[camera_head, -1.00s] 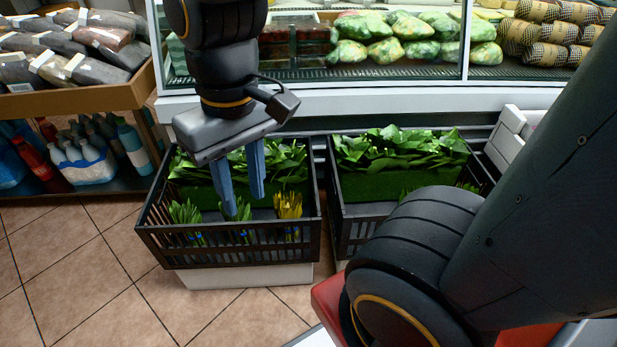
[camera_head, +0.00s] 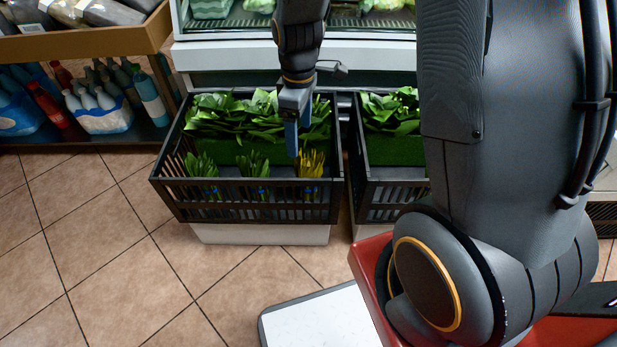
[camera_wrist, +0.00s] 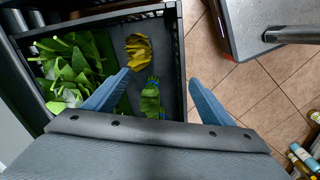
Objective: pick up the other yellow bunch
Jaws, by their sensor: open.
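A yellow bunch (camera_head: 311,163) stands upright at the front right of the left black crate (camera_head: 250,213). It also shows in the wrist view (camera_wrist: 139,47), beyond my fingertips. Two green bunches stand to its left in the same row, one in the middle (camera_head: 253,164) and one at the left (camera_head: 202,166). A green bunch with a blue band (camera_wrist: 151,98) shows between my fingers in the wrist view. My gripper (camera_head: 291,152) is open and empty, above the crate just left of and behind the yellow bunch. No second yellow bunch shows.
Leafy greens (camera_head: 255,115) fill the crate's back. A second crate (camera_head: 392,195) with greens (camera_head: 392,112) adjoins on the right. A refrigerated case (camera_head: 230,55) stands behind. A shelf with bottles (camera_head: 105,110) is at left. Tiled floor (camera_head: 110,250) in front is free.

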